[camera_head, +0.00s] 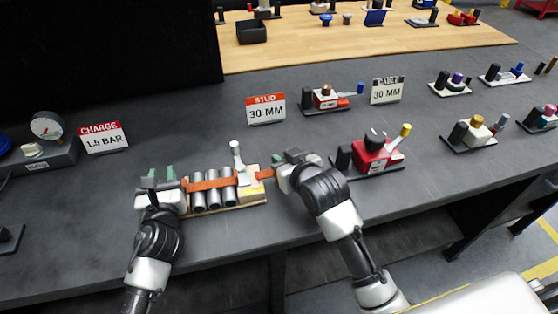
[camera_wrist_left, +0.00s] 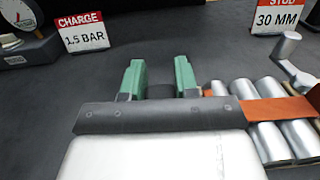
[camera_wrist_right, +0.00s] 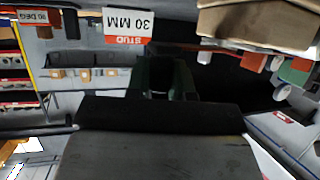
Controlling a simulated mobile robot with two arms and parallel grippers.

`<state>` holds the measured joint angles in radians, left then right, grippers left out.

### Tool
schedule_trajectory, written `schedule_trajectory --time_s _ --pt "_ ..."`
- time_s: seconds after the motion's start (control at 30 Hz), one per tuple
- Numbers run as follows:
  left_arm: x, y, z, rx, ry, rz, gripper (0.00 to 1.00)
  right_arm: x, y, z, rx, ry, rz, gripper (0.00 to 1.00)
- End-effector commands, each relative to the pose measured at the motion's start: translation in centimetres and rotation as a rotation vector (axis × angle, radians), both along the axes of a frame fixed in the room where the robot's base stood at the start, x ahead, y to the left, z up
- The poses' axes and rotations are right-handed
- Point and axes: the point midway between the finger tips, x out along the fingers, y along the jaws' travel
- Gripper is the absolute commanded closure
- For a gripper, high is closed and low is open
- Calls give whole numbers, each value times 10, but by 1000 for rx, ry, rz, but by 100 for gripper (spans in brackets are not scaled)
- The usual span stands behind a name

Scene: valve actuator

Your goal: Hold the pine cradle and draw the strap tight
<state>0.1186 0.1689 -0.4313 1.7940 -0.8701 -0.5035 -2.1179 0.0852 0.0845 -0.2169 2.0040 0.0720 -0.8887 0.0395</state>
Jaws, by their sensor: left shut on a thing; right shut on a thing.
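The pine cradle (camera_head: 232,207) lies near the front of the dark bench and holds several silver cylinders (camera_head: 213,196) side by side. An orange strap (camera_head: 214,183) runs across the cylinders, past an upright grey lever (camera_head: 237,157) and out at the right. My right gripper (camera_head: 277,168) is shut at the strap's right end, just right of the cradle. The gripped part is dark and unclear in the right wrist view (camera_wrist_right: 163,85).
A gauge (camera_head: 46,127) and CHARGE sign (camera_head: 104,138) stand at the left. The STUD sign (camera_head: 266,109) is behind the cradle. A red valve unit (camera_head: 372,155) stands right of my right gripper, with several other units beyond. Bare bench lies behind the cradle.

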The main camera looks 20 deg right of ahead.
Motion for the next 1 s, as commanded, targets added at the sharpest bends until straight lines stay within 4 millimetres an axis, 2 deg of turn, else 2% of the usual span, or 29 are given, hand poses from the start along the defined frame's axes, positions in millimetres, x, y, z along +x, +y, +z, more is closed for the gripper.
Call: schedule_trajectory --time_s 0.03,0.07,0.2,0.57,0.67,1.0 --pt "0 1 -3 1 6 3 100 0 0 -1 -1 2 -1 100" --pt "0 1 -3 1 6 3 100 0 0 -1 -1 2 -1 73" --pt "0 1 -3 1 6 3 100 0 0 -1 -1 1 -1 52" --pt "0 1 -3 1 6 3 100 -4 -1 1 0 1 0 52" --pt "0 1 -3 1 6 2 100 -15 -3 5 -1 0 0 52" --pt "0 1 -3 1 6 2 100 -78 -18 32 0 1 0 52"
